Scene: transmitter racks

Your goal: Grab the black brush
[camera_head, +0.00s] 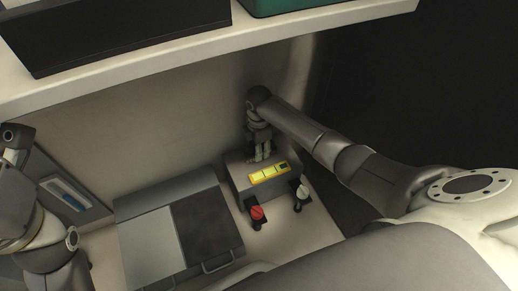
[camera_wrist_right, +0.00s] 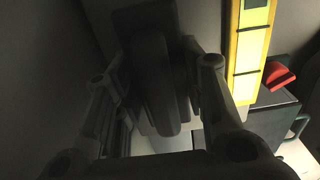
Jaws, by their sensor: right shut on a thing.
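My right gripper (camera_head: 262,152) reaches down from above at the back of a grey box with a yellow-labelled panel (camera_head: 268,174). In the right wrist view, its fingers (camera_wrist_right: 158,85) are closed around a dark, elongated thing, which I take to be the black brush (camera_wrist_right: 152,78). The picture is too dark to show bristles, and the brush is not clear in the head view. My left arm comes in at the left edge; its gripper fingers do not show.
A shelf (camera_head: 190,60) overhangs the back, with a dark bin (camera_head: 120,32) and a green one (camera_head: 285,5).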

